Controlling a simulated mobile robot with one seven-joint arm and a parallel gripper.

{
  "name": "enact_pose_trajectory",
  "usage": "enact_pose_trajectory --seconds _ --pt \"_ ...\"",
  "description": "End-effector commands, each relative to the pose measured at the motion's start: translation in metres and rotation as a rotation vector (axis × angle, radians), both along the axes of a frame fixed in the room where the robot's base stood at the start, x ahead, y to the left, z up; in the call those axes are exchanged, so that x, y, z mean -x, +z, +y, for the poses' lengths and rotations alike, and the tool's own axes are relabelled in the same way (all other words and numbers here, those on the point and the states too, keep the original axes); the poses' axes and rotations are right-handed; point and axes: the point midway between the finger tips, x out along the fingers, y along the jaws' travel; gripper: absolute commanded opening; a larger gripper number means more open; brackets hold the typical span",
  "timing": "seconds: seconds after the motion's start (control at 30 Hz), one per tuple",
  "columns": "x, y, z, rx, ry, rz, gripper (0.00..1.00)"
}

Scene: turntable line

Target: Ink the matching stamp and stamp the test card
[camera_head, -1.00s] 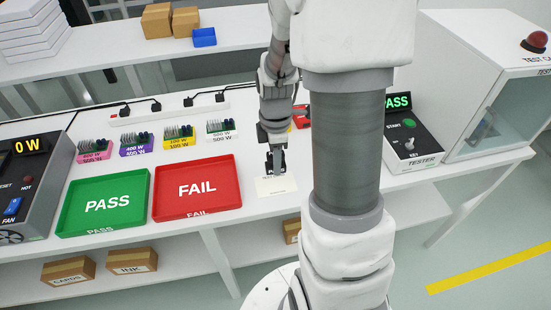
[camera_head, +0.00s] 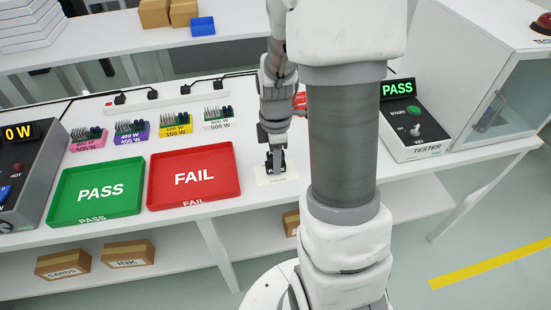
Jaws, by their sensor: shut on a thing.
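My gripper (camera_head: 276,167) points down over the test card (camera_head: 290,174), a small pale card on the white bench right of the FAIL tray. The gripper is shut on a small dark thing, probably a stamp. Its label and face are hidden, and I cannot tell whether it touches the card. A red thing (camera_head: 300,101), mostly hidden behind my arm, sits farther back on the bench; I cannot tell whether it is a stamp or an ink pad. The tester (camera_head: 413,125) at right shows a green PASS.
A green PASS tray (camera_head: 98,191) and a red FAIL tray (camera_head: 194,175) lie left of the card. Several coloured part holders (camera_head: 131,133) stand behind them, near a power strip (camera_head: 150,102). A glass-fronted cabinet (camera_head: 500,100) stands at far right. My arm hides the bench's middle.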

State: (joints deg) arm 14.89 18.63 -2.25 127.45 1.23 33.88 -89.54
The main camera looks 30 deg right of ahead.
Motion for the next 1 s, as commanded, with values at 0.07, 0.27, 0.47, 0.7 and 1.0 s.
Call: enact_pose_trajectory --seconds 0.07,0.27,0.47,0.7,1.0 --pt "0.0 0.0001 0.0 0.0 0.0 0.0 0.0" --pt "0.0 -0.0004 0.0 0.0 0.0 0.0 0.0" --pt "0.0 -0.0028 0.0 0.0 0.0 0.0 0.0" --pt "0.0 -0.0057 0.0 0.0 0.0 0.0 0.0" --pt "0.0 -0.0093 0.0 0.0 0.0 0.0 0.0"
